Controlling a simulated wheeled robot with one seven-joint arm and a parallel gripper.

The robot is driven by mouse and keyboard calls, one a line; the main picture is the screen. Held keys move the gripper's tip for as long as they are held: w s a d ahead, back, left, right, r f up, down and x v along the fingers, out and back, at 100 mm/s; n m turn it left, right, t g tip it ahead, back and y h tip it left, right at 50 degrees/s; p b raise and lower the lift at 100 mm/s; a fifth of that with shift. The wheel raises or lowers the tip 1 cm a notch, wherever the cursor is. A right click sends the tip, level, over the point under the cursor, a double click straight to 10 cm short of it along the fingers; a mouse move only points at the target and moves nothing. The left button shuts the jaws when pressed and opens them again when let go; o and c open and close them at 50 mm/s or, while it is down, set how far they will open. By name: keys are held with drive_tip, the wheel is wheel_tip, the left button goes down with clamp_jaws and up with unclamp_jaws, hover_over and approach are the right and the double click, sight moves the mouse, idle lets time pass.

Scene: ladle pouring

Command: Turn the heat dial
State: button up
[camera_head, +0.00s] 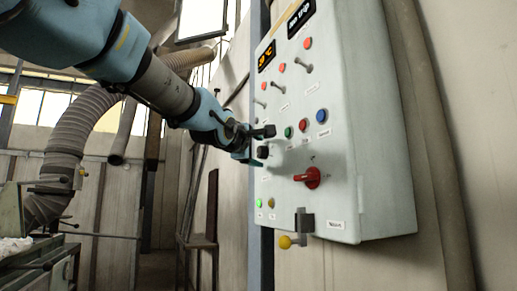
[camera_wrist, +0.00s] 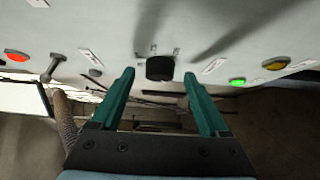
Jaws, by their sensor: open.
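The control panel (camera_head: 340,185) is a pale grey box on the wall. A black round dial (camera_head: 263,152) sits on its face, and I take it as the heat dial. In the wrist view the dial (camera_wrist: 160,68) appears centred between my fingertips. My gripper (camera_head: 256,145) is open in front of the panel, with one finger to each side of the dial. In the wrist view my gripper (camera_wrist: 160,76) shows two green fingers apart, with nothing held. I cannot tell whether the fingers touch the dial or the panel.
A red rotary switch (camera_head: 312,177) sticks out below right of the dial. Green, red and blue buttons (camera_head: 321,116) and toggle levers (camera_head: 303,66) are close by. A lever with a yellow knob (camera_head: 285,242) hangs at the panel's lower edge. Open room lies left of the panel.

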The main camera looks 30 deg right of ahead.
drive_tip(key=shift+w+d, duration=0.3)
drive_tip(key=shift+d, duration=0.05)
clamp_jaws()
idle(0.5)
